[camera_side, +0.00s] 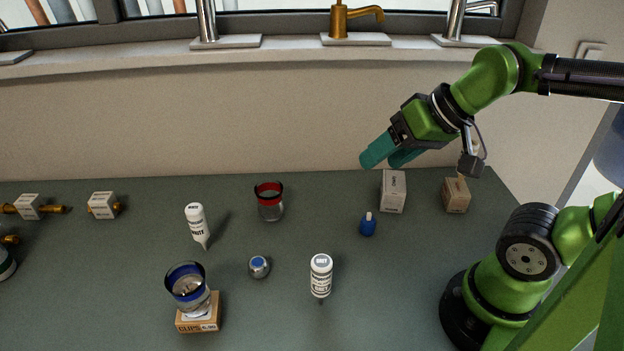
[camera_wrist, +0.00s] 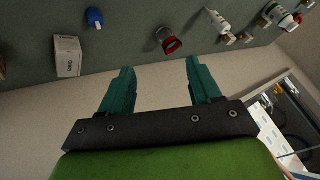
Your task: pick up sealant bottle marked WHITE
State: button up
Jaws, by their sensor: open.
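The sealant bottle that appears to be marked WHITE (camera_side: 196,222) is a white bottle on the grey-green bench, left of the middle in the side view, nozzle toward the camera. A white bottle at the top right of the wrist view (camera_wrist: 217,21) looks like the same one; its label is too small to read there. A similar white bottle (camera_side: 321,272), its label seemingly GREY, stands nearer the camera to the right. My gripper (camera_side: 384,160) is open and empty, raised near the back wall, well right of the WHITE bottle. Its teal fingers also show in the wrist view (camera_wrist: 160,66).
A red-rimmed jar (camera_side: 270,205) stands right of the WHITE bottle; a blue-rimmed jar (camera_side: 187,287) sits at a clips box (camera_side: 198,318) in front. A metal ball-like item (camera_side: 259,266), a small blue bottle (camera_side: 368,226) and two boxes (camera_side: 393,190) (camera_side: 456,195) also stand there.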

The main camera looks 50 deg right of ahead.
jog(key=shift+o, duration=0.4)
jog(key=n+g+h, duration=0.1)
jog(key=n+g, duration=0.2)
jog(key=n, duration=0.3)
send_near(197, 224)
jog(key=x, duration=0.8)
jog(key=w+d+x, duration=0.1)
jog(key=x, duration=0.3)
jog(key=shift+w, duration=0.15)
